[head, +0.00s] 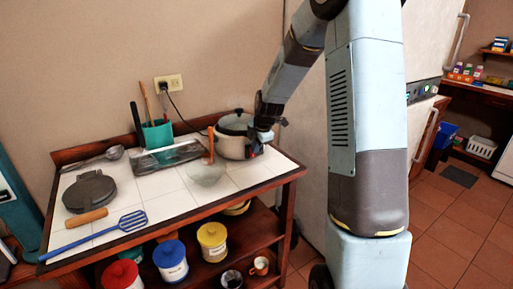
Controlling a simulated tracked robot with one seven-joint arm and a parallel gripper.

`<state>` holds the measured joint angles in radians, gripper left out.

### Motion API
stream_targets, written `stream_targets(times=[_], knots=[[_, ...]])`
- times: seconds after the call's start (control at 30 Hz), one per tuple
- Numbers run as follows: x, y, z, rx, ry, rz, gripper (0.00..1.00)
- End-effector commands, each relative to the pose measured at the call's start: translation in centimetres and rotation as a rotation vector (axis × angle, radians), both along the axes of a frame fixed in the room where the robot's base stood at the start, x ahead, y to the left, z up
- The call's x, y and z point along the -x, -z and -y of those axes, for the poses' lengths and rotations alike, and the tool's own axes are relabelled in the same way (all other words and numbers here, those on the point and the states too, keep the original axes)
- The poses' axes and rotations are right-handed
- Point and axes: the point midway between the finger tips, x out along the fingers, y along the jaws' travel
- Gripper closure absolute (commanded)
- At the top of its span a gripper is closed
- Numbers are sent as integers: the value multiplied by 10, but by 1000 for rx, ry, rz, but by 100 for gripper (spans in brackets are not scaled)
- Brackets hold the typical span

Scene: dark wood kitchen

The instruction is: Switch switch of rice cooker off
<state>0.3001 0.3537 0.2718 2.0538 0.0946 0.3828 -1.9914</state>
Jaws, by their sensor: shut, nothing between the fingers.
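The rice cooker (232,144), a pale round pot with a grey lid and dark knob, stands at the back right of the white-tiled table. A small red spot shows low on its right front, by my gripper. My gripper (257,150) is shut and empty at the right front side of the cooker, close to it. Whether the fingertips touch the cooker or its switch cannot be told. The switch itself is too small and partly hidden to read its position.
The tiled table (235,188) also carries a glass bowl (206,174), a teal utensil holder (157,134), a dark round press (90,192) and a blue slotted spatula (95,236). Colored canisters (170,260) stand on the shelf below. A wall outlet (168,83) holds a black cord.

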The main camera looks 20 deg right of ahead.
Motion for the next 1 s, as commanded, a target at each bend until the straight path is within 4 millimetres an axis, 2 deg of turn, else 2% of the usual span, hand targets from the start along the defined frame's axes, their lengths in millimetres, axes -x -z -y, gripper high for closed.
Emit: stream_targets(times=[0.4,0.77,1.0], knots=[[-1,-15,0,0,1,3,100],[0,-16,0,-1,0,2,100],[18,-18,-2,0,-13,2,100]])
